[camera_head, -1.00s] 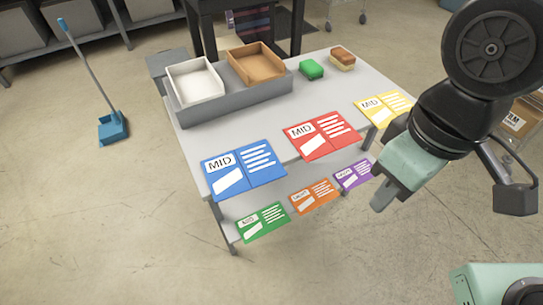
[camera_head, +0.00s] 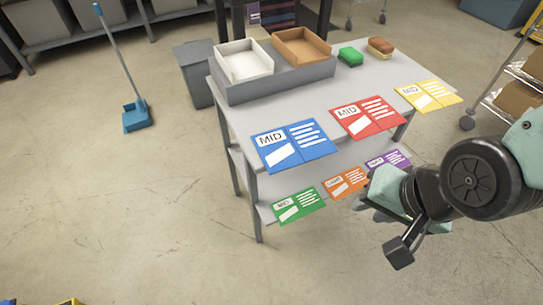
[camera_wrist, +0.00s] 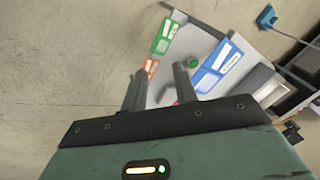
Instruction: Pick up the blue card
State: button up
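The blue card (camera_head: 294,146) lies flat at the front left edge of the table's upper top, marked MID, with white lines. It also shows in the wrist view (camera_wrist: 217,68), to the right of the fingers. My gripper (camera_head: 368,206) is below and right of the blue card in the head view, in front of the table and apart from the card. In the wrist view my gripper (camera_wrist: 160,72) has its two fingers spread with no card held between them.
A red card (camera_head: 368,116) and yellow card (camera_head: 429,95) lie along the same edge. Green (camera_head: 298,206), orange (camera_head: 345,182) and purple (camera_head: 388,161) cards lie on the lower shelf. Two trays stand on a grey riser (camera_head: 280,84) behind.

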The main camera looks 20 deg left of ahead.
jog(key=w+a+f+m+t+b, duration=0.1)
jog(key=w+f+m+t+b, duration=0.15)
jog(key=f, duration=0.35)
jog(key=w+a+f+m+t+b, duration=0.1)
jog(key=a+f+m+t, duration=0.1)
jog(key=f+m, duration=0.3)
jog(key=t+y+b, duration=0.5)
jog(key=y+b, duration=0.5)
jog(key=b, duration=0.6)
send_near(277, 149)
jog(key=a, duration=0.1)
jog(key=w+a+p, duration=0.1)
jog(key=shift+w+a+f+m, duration=0.15)
jog(key=shift+w+a+m, duration=0.15)
jog(key=shift+a+m, duration=0.1)
